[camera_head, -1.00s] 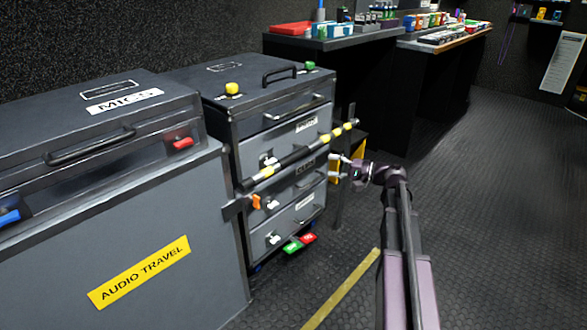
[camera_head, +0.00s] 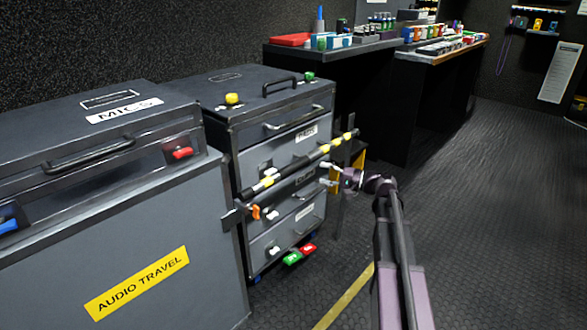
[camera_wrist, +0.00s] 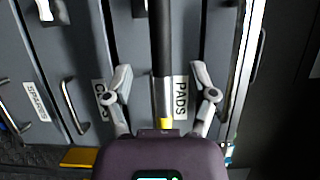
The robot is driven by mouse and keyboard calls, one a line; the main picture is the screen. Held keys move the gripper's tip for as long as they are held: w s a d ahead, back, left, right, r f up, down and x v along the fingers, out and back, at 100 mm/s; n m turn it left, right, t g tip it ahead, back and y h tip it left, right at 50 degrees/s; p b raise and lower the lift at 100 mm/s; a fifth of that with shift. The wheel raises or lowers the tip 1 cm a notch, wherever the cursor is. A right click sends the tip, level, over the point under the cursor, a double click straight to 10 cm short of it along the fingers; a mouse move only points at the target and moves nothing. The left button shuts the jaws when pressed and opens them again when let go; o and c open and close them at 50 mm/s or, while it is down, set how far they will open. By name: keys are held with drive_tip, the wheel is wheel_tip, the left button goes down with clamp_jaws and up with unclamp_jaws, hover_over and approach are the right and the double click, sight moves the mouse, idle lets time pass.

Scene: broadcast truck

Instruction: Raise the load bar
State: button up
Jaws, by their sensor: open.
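The load bar (camera_head: 291,167) is black with yellow bands. It runs slantwise across the front of the grey drawer cabinet, with an orange catch (camera_head: 255,211) near its left end. My gripper (camera_head: 331,174) is in front of the cabinet, near the bar's right part. In the wrist view, the bar (camera_wrist: 162,42) runs upright in the picture between the two spread fingers of my gripper (camera_wrist: 163,88). The fingers are open, one on each side of the bar. I cannot tell whether they touch it. The bar's near end is hidden behind my gripper's body.
The drawer cabinet (camera_head: 225,113) stands beside the audio travel case (camera_head: 110,235) at left. Green and red tags (camera_head: 299,255) stick out low at the cabinet's front. A workbench (camera_head: 335,48) is behind. The floor at right is clear.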

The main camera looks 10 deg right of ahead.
sight(297, 168)
drive_tip(key=x, duration=1)
drive_tip(key=shift+w+a, duration=0.25)
clamp_jaws()
